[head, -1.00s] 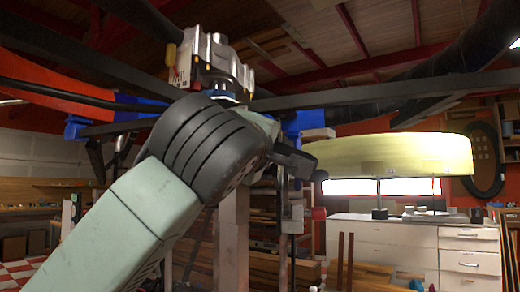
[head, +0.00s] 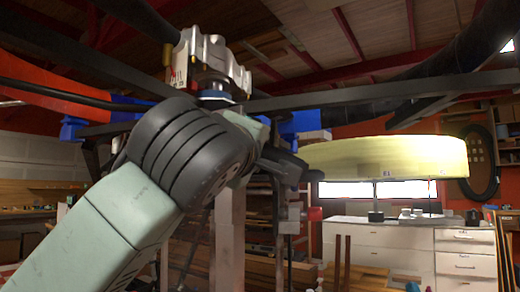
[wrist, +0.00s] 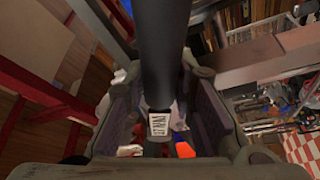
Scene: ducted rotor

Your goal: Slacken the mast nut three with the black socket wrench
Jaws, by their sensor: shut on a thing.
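In the wrist view my gripper (wrist: 162,98) has its dark jaws closed in from both sides on a thick black shaft (wrist: 160,45). The shaft bears a small white label and looks like the black socket wrench; its far end is out of the frame. In the head view my gripper (head: 284,165) is at the end of my arm, below the dark frame beams, and partly hidden by the wrist. I cannot make out the wrench there. I cannot pick out mast nut three in either view.
A silver machine housing (head: 207,62) sits above my wrist, near dark beams (head: 345,98) and blue brackets (head: 300,124). A yellow ring-shaped part (head: 390,155) is at the right, and white drawers (head: 385,245) stand behind. A red beam (wrist: 45,92) runs at the wrist view's left.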

